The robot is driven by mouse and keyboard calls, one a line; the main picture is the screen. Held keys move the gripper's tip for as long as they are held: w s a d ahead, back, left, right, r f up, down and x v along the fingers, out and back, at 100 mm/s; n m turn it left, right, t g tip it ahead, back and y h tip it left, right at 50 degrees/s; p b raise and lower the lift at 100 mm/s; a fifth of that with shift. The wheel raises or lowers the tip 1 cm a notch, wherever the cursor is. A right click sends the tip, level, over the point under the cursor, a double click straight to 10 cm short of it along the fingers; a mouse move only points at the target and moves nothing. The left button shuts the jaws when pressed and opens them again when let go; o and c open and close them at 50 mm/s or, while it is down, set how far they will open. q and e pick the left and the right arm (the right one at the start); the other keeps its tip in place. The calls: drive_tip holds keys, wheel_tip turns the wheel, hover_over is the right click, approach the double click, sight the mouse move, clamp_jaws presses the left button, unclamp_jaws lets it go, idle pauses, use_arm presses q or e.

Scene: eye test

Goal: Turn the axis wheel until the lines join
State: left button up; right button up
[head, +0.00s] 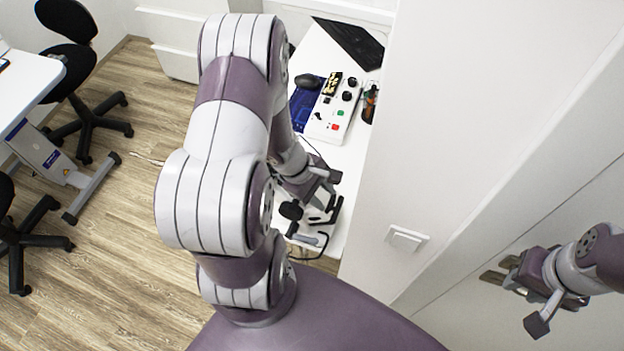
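A white control box (329,117) stands on the white table, with dark round knobs (348,96) and green and red buttons on its top. I cannot tell which part is the axis wheel, and the lines are not visible. My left gripper (326,212) is nearer to me than the box, over the near end of the table. Its fingers look apart and hold nothing that I can see. My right gripper (499,270) is at the lower right, open and empty, by the white wall, far from the box.
The white table (348,160) also bears a blue item (303,108), a dark mouse-like object (308,81), a black panel (352,42) and a small brown item (370,103). A white wall (460,120) bounds its right side. Black chairs (88,115) stand on the left floor.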

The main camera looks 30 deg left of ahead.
use_arm(q)
drive_tip(key=v, duration=0.7)
drive_tip(key=shift+s+r+p, duration=0.2)
drive_tip(key=shift+r+p, duration=0.05)
drive_tip(key=shift+p, duration=0.2)
use_arm(e)
drive_tip(key=shift+r, duration=0.6)
use_arm(q)
drive_tip(key=shift+a, duration=0.1)
